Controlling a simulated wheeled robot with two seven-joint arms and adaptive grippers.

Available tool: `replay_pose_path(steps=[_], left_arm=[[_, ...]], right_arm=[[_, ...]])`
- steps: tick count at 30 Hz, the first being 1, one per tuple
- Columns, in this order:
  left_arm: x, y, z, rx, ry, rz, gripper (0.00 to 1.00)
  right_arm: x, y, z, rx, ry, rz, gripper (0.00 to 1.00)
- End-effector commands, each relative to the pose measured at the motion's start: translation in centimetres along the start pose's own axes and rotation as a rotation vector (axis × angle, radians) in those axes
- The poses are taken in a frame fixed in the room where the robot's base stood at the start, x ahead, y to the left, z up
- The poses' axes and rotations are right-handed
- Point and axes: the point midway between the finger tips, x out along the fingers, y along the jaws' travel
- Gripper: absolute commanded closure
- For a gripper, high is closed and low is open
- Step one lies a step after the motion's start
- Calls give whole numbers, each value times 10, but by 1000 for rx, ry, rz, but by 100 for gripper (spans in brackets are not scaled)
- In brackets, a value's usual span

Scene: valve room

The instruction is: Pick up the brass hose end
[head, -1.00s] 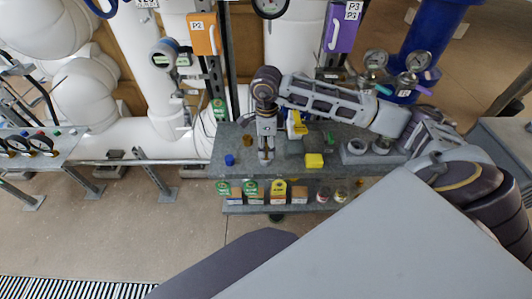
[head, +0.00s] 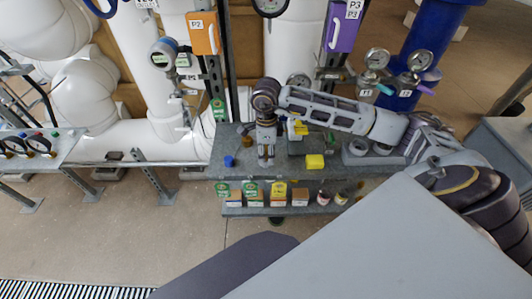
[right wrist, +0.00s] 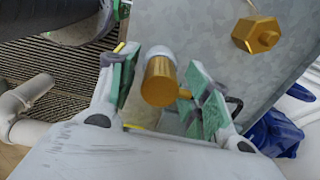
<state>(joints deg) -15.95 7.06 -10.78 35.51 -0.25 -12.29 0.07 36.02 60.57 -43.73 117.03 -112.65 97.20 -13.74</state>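A brass cylindrical fitting with a pale rounded end and a short side stub (right wrist: 160,82) lies between the fingers of my right gripper (right wrist: 165,90) in the right wrist view; it looks like the brass hose end. The green-padded fingers stand apart, with a visible gap at the left pad. In the head view my right gripper (head: 266,160) points down at the grey bench (head: 215,166), and hides what is under it. A second brass piece, hexagonal (right wrist: 257,35), lies beyond the fingers. My left gripper is not in view.
Boxes and jars stand on the lower shelf (head: 265,210). Pipes and gauges rise behind.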

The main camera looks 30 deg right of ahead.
Motion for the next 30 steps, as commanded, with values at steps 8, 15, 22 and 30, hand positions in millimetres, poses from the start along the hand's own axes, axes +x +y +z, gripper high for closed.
replay_pose_path(steps=[8,15,22,30], left_arm=[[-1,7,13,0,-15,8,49],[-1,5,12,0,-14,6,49],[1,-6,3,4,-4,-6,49],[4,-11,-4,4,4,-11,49]], right_arm=[[0,0,0,0,0,0,89],[0,0,0,0,0,-1,89],[-10,-1,0,0,0,-2,89],[-43,-1,0,0,-2,-3,89]])
